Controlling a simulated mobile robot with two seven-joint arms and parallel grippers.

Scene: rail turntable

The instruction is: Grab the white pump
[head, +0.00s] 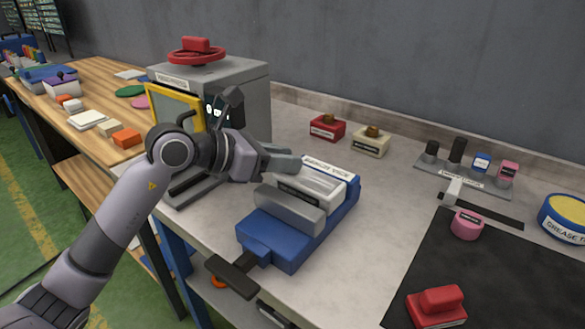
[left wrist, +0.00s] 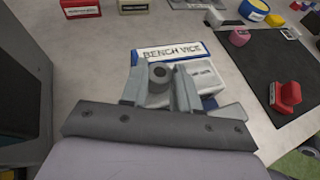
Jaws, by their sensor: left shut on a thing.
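The white pump (head: 322,184) sits in the blue bench vice (head: 338,222), between its jaws. It also shows in the left wrist view (left wrist: 205,78), just right of the fingers, below the vice label. My left gripper (head: 292,164) reaches over the vice from the left. In the left wrist view its fingers (left wrist: 160,76) are shut on a light part with a dark round top, which looks like part of the pump. The fingers hide some of the pump. My right gripper is not in view.
A grey machine with a red handwheel (head: 197,51) stands left of the vice. Red (head: 327,127) and cream (head: 370,141) blocks stand behind it. A dark mat (head: 440,262) with a red block (head: 437,307) lies right. A grease tin (head: 563,217) stands at the far right.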

